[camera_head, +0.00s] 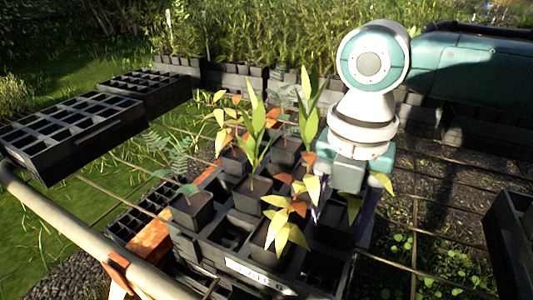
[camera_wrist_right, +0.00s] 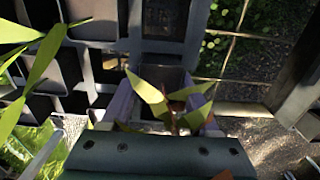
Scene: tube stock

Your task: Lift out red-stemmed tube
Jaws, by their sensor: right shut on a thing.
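My right gripper (camera_head: 340,212) points down at the right side of the black tube tray (camera_head: 225,262). Its purple fingers are shut on a dark square tube (camera_wrist_right: 163,78), seen between them in the right wrist view (camera_wrist_right: 165,100). A plant with a reddish stem and yellow-green leaves (camera_wrist_right: 150,97) rises from that tube. In the head view the gripper hides most of it; a few leaves (camera_head: 381,182) stick out. I cannot tell whether the tube is clear of its cell. Another plant with yellow and orange leaves (camera_head: 288,222) stands just left. My left gripper is out of view.
Several other potted plants, some green-leaved (camera_head: 258,140) and one ferny (camera_head: 188,190), fill nearby cells. Empty black trays (camera_head: 75,122) lie at the left. A dark crate (camera_head: 512,240) stands at the right edge. A pale rail (camera_head: 85,245) crosses the lower left.

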